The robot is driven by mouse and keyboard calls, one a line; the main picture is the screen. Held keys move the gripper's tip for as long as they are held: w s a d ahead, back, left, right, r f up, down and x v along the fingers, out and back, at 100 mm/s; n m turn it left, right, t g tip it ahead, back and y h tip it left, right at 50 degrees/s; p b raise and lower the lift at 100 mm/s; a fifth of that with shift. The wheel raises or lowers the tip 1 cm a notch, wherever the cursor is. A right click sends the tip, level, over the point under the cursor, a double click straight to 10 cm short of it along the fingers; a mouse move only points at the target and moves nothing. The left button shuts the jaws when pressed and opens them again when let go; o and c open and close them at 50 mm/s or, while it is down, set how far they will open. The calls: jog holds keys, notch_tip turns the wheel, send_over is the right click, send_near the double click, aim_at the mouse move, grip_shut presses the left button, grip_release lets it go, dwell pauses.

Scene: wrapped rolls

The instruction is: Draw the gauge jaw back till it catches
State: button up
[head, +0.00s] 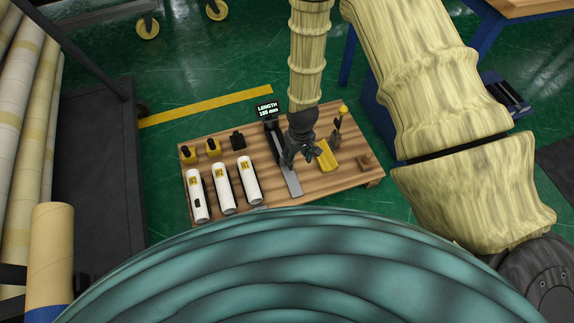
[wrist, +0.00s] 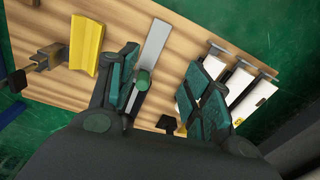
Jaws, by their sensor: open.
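The length gauge has a flat grey rail (head: 293,185) on the wooden board, with a dark body (head: 271,132) at its far end and a display (head: 267,109) reading LENGTH 185 mm. The rail (wrist: 156,42) also shows in the wrist view. My gripper (head: 303,155) is over the gauge's right side and hides part of it. In the wrist view my gripper (wrist: 165,88) is open, its fingers apart. A green round knob-like piece (wrist: 143,79) shows between them, close to the left finger; I cannot tell if they touch. The jaw itself is not clearly visible.
Several white labelled rolls (head: 223,188) lie left of the gauge, with small yellow and black pieces (head: 213,147) behind them. A yellow trough (head: 327,154) is close on the right of my gripper. A small upright tool (head: 339,122) and a wooden block (head: 364,161) stand farther right.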

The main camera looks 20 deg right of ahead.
jog(key=shift+n, duration=0.4)
jog(key=w+f+b, duration=0.1)
jog(key=w+b, duration=0.1)
jog(key=w, duration=0.1)
jog(key=w+f+b, duration=0.2)
jog(key=w+b, duration=0.1)
jog(key=w+f+b, duration=0.1)
jog(key=w+b, duration=0.2)
jog(key=shift+w+a+f, duration=0.25)
jog(key=shift+w+a, duration=0.05)
jog(key=shift+w, duration=0.05)
notch_tip(320, 180, down, 10)
jog(key=b, duration=0.4)
jog(key=shift+f+b, duration=0.25)
jog(key=shift+b, duration=0.1)
grip_shut()
